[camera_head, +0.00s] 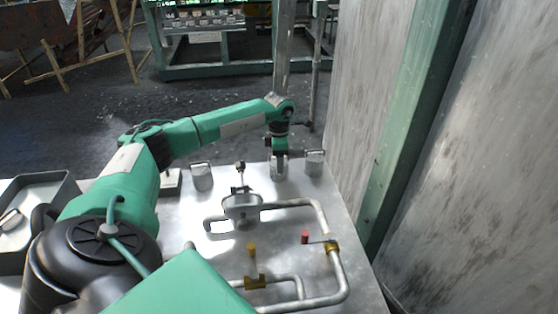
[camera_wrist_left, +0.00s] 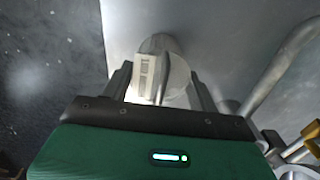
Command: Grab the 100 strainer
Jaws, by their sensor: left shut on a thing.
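Three grey metal canister-like strainers stand in a row along the far part of the metal table: a left one (camera_head: 202,178), a middle one (camera_head: 279,173) and a right one (camera_head: 315,163). My left gripper (camera_head: 280,153) points down at the middle strainer and is shut on it. In the left wrist view the gripped strainer (camera_wrist_left: 168,72) sits between both fingers, with a pale label on its side. The label is too small to read, so I cannot tell which strainer is marked 100. My right gripper is out of view.
Grey pipework (camera_head: 342,275) with a red-handled valve (camera_head: 305,237) and a yellow-handled valve (camera_head: 251,249) covers the table's near right. A round metal fitting (camera_head: 242,207) stands behind it. A dark tray (camera_head: 50,187) lies at left. A wall panel (camera_head: 375,100) rises at right.

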